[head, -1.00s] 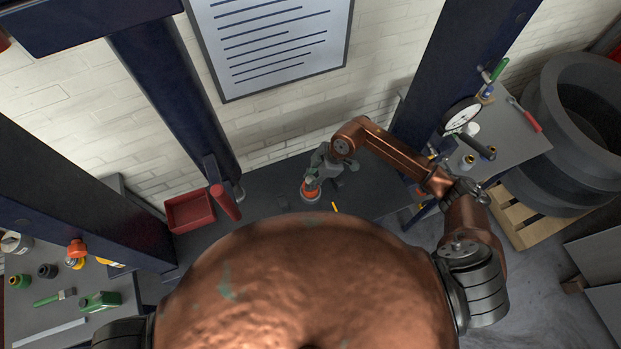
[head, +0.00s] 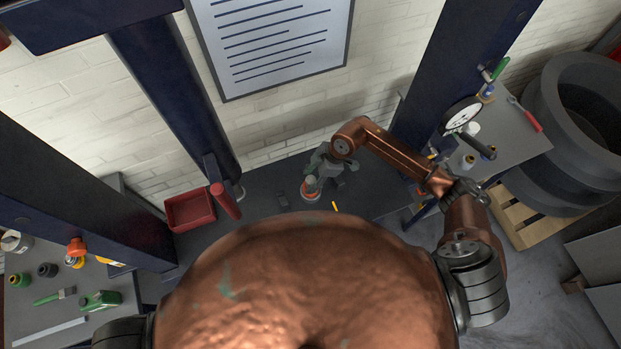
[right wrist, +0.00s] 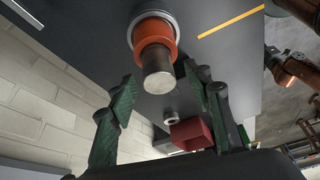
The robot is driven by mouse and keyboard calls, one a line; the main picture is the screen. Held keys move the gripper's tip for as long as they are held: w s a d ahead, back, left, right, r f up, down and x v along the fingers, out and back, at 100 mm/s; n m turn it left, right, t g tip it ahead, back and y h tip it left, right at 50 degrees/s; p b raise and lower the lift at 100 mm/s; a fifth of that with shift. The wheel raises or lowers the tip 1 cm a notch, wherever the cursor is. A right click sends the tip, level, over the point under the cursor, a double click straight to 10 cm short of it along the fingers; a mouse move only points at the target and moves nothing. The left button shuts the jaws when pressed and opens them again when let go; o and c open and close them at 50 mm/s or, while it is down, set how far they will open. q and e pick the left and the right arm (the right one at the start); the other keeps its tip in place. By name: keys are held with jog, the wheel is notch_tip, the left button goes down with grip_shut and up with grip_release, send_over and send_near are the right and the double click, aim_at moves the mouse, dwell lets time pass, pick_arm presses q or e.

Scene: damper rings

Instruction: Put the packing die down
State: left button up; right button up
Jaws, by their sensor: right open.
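A stack with a grey cylinder (right wrist: 158,76), an orange collar (right wrist: 155,38) and a pale round base (right wrist: 153,14) stands on the dark bench (head: 262,190). I cannot tell for sure which part is the packing die. The stack also shows small in the head view (head: 311,189). My right gripper (head: 316,177) is at it, open. In the right wrist view its green fingers (right wrist: 158,79) are spread to both sides of the grey cylinder, with gaps visible. My left gripper is out of view.
Blue posts (head: 170,90) rise on both sides.

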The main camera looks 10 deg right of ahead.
jog(key=shift+s+d+f, duration=0.1)
jog(key=v, duration=1.2)
jog(key=shift+c, duration=0.2)
grip_shut()
dwell(0.4)
dwell(1.0)
